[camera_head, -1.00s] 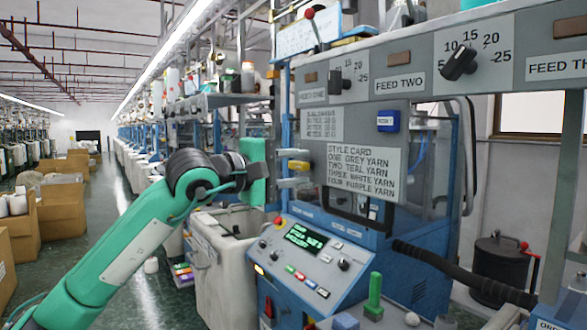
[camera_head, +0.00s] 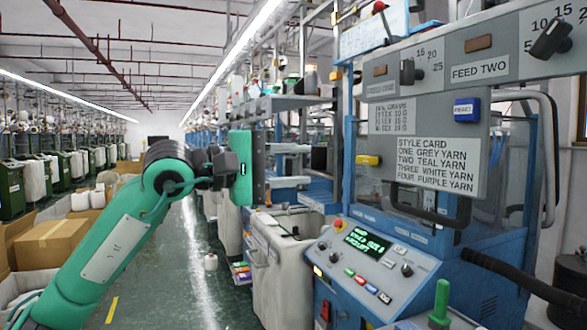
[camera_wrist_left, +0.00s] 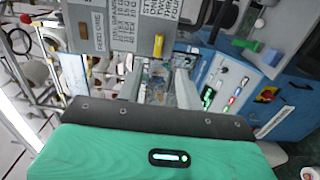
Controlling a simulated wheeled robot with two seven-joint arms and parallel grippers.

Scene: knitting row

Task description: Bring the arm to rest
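My left arm, green with dark joints, comes in from the lower left in the head view. Its gripper (camera_head: 303,166) is raised in front of the knitting machine, left of the style card panel (camera_head: 435,165). The two grey fingers point right and stand apart, with nothing between them. In the left wrist view the gripper (camera_wrist_left: 158,82) also shows open and empty, with the machine front beyond it. My right gripper is in neither view.
The blue machine's control panel (camera_head: 370,262) is lower right of the gripper. A yellow knob (camera_head: 368,160) sits right of the fingertips. A pale bin (camera_head: 285,270) stands below. Cardboard boxes (camera_head: 50,240) lie left; the aisle floor between is mostly clear.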

